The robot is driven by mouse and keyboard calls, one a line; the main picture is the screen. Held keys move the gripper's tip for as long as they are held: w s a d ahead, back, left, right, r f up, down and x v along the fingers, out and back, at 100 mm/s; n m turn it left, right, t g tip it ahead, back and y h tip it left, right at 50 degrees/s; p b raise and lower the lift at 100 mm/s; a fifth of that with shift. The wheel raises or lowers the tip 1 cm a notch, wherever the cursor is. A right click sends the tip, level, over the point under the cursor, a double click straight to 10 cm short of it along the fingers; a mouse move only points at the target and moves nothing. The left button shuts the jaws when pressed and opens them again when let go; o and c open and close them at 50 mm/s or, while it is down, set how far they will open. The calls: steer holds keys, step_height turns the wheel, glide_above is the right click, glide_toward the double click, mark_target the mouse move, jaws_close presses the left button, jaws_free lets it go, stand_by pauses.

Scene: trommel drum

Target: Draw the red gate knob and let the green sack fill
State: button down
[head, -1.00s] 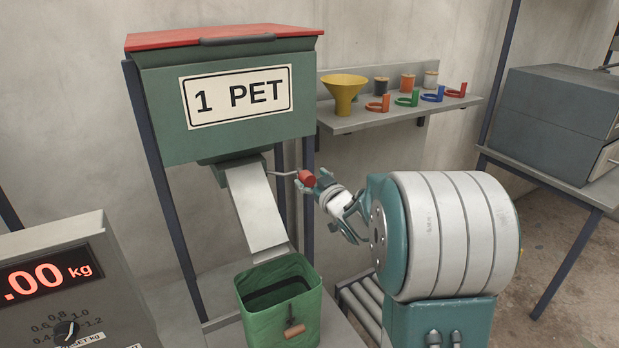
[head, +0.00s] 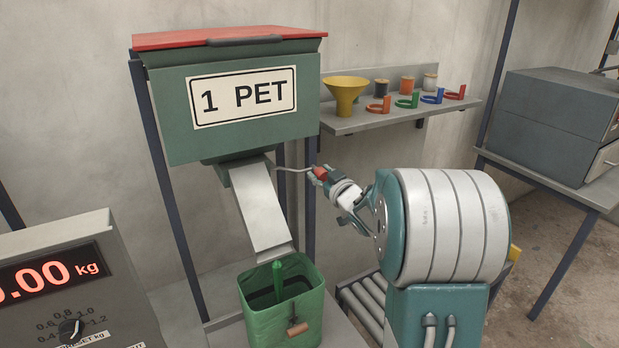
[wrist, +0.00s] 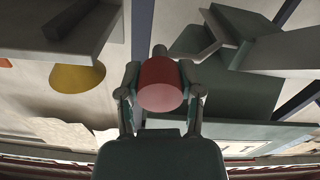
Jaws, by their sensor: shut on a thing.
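The red gate knob (head: 320,173) sits on the end of a bent grey rod below the green hopper (head: 230,115) marked "1 PET". My gripper (head: 318,176) is shut on the knob; the wrist view shows the red knob (wrist: 160,84) between both fingers. The grey chute (head: 262,212) slopes down from the hopper toward the green sack (head: 270,318). The sack stands upright and open below the chute mouth. A green object (head: 278,280), shaped like a bottle, shows at the sack's opening. The sack's bottom is hidden.
A scale (head: 60,285) at the left reads what looks like 0.00 kg, its first digit partly cut off. A shelf (head: 385,118) behind holds a yellow funnel (head: 345,92), spools and coloured clips. A roller conveyor (head: 362,305) lies right of the sack.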

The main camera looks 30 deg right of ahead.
steer(key=d, duration=0.4)
steer(key=shift+w+d+f, duration=0.1)
steer(key=shift+d+f, duration=0.2)
steer(key=shift+c, duration=1.3)
jaws_free()
steer(key=shift+a, duration=0.15)
steer(key=shift+r, duration=0.15)
steer(key=s, duration=1.1)
steer(key=shift+s+d, duration=0.25)
steer(key=shift+s, duration=0.15)
steer(key=shift+a, duration=0.15)
